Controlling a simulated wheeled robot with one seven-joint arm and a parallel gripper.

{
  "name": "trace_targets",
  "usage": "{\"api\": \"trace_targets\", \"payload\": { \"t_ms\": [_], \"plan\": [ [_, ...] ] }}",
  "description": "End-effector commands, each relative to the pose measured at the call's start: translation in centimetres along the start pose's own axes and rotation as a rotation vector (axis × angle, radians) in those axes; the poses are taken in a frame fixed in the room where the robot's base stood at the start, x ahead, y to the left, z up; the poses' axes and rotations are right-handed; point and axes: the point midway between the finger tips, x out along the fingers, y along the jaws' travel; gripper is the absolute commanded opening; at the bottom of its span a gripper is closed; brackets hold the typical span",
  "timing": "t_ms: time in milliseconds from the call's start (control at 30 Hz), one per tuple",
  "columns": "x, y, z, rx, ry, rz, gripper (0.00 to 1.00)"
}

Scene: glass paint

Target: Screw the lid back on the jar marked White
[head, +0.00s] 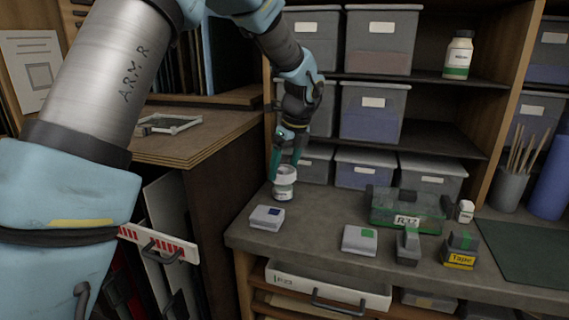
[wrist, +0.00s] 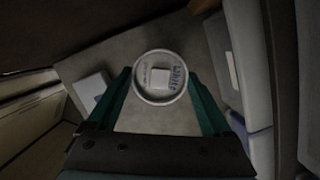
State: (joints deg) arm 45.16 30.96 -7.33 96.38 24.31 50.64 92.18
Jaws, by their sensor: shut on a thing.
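The white jar (head: 283,192) with a dark-printed label stands upright at the left back of the grey bench; its label is too small to read for certain. A wide, round white lid (head: 285,171) is at the jar's top; I cannot tell whether it is seated or threaded. My gripper (head: 285,165) points down from above, its green fingers shut on the lid. In the wrist view, the round lid (wrist: 160,92) sits between the two fingertips of my gripper (wrist: 160,80), with dark lettering and a small pale square on its top. The jar is hidden below it there.
Grey bins (head: 361,168) line the shelf close behind. Bench left of the jar is narrow.

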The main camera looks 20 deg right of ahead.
Motion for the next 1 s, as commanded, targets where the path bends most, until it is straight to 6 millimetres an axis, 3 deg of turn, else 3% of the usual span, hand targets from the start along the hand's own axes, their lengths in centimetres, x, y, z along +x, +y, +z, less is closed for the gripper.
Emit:
{"api": "trace_targets", "payload": {
  "t_ms": [367,1000],
  "plan": [
    [0.09,0.13,0.02,0.022,0.002,-0.003,0.35],
    [-0.13,0.31,0.12,0.350,0.003,-0.094,0.35]
  ]
}}
